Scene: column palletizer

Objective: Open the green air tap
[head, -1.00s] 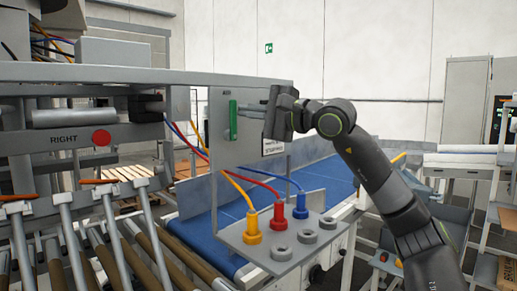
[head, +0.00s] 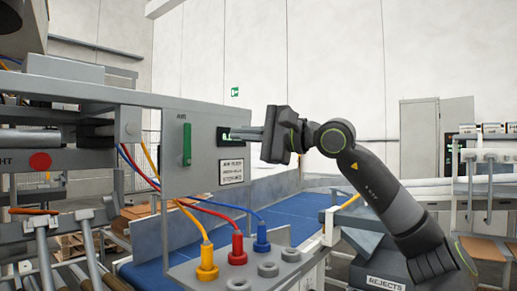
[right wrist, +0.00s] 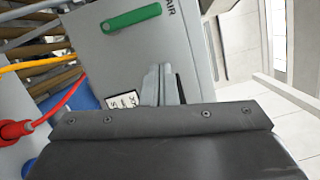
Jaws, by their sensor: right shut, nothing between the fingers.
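The green air tap (head: 187,144) is a flat green handle on the grey panel (head: 205,180), under an "AIR" label. It stands upright in the head view; in the right wrist view the green handle (right wrist: 131,18) lies across the top. My right gripper (head: 234,132) is shut and empty, to the right of the tap and apart from it. Its fingertips overlap a small dark display (head: 226,140) and hide part of it; I cannot tell whether they touch the panel. In the right wrist view the closed fingers (right wrist: 162,86) point towards the panel. My left gripper is not in view.
A white sign (head: 231,171) is below the display. Yellow (head: 207,263), red (head: 237,249) and blue (head: 262,237) plugs with hoses stand on a shelf below the panel, beside grey empty sockets (head: 268,270). A blue conveyor (head: 300,207) runs behind.

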